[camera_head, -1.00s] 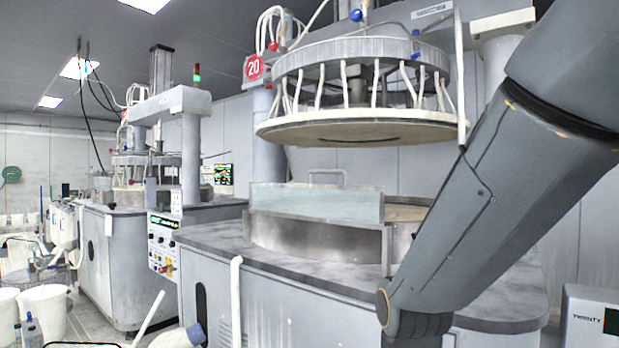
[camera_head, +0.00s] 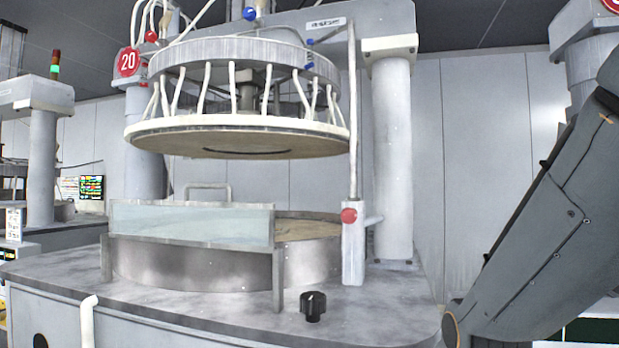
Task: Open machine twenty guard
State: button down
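Machine twenty carries a red "20" sign (camera_head: 129,62) on its left column. Its guard (camera_head: 190,223) is a clear panel in a grey frame, standing upright at the front of the round basin (camera_head: 200,268). A grey bar handle (camera_head: 208,188) rises above the panel's top edge. The guard looks raised across the basin front; I cannot tell whether it is latched. My arm is at the right of the view, well apart from the guard. My gripper is outside the picture.
The round upper plate (camera_head: 235,137) with white hoses hangs above the basin. A black knob (camera_head: 313,306) sits on the front right deck, near a post with a red button (camera_head: 348,215). A thick grey column (camera_head: 392,160) stands at right.

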aim_at(230, 204)
jog(key=z, duration=0.6)
jog(key=i, duration=0.25)
jog(key=u, duration=3.65)
jog(key=k, duration=0.3)
jog(key=z, duration=1.75)
